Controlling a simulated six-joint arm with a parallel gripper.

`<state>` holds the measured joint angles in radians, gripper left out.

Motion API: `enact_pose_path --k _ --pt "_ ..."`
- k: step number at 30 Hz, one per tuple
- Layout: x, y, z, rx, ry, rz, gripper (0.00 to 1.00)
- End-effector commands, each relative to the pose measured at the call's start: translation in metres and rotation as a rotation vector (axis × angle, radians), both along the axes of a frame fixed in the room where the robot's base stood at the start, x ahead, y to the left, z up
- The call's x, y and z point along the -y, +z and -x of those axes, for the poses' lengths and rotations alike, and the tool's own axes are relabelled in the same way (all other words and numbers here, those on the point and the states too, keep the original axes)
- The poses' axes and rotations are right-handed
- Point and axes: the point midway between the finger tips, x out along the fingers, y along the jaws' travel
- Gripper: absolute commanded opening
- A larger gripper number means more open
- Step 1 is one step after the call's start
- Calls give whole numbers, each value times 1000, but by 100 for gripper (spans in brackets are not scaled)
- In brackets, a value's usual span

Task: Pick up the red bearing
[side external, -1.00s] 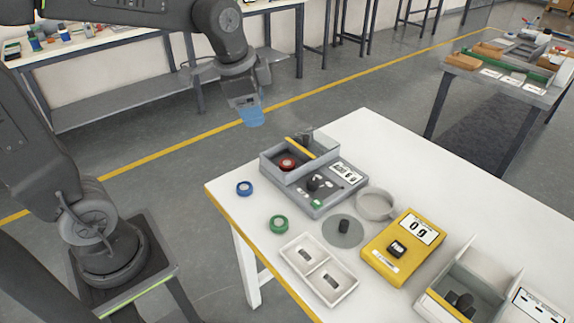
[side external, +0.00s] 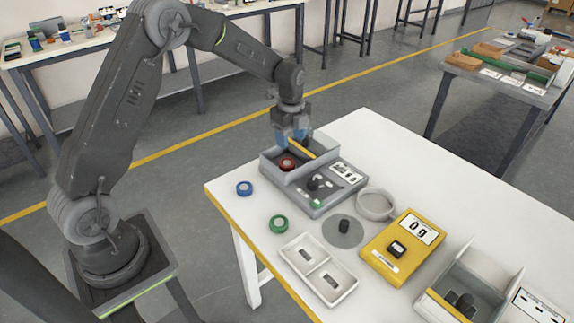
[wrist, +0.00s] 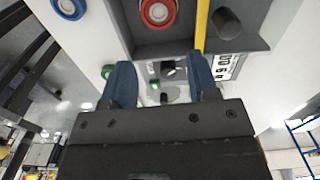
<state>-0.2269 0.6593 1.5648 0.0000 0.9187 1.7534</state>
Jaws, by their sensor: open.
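The red bearing (side external: 287,163) lies in the grey open-topped bin at the table's back left, beside a yellow bar (side external: 301,148). In the wrist view the red bearing (wrist: 158,12) shows at the top, ahead of the fingertips and apart from them. My gripper (side external: 291,137) is over the bin, with its blue fingers close to the yellow bar. In the wrist view my gripper (wrist: 165,75) has its two blue fingers spread with nothing between them. The exact height of the fingertips above the bearing is hard to tell.
The grey bin (side external: 272,166) has raised walls; a dark cylinder (wrist: 228,22) is right of the yellow bar. A blue ring (side external: 244,188) and a green ring (side external: 279,224) lie on the white table. A yellow scale (side external: 403,248) and white tray (side external: 318,268) stand nearer the front.

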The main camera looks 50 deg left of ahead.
Motion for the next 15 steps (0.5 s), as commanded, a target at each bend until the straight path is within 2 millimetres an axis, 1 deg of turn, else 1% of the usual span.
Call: enact_pose_path --k 1,3,6,11,15 --pt "0 -12 1 -3 1 1 54" --pt "0 -24 1 -3 1 1 54" --pt "0 -36 0 -1 1 0 54" --pt "-1 -45 0 0 2 0 54" --pt "-5 -61 0 -3 2 0 54"
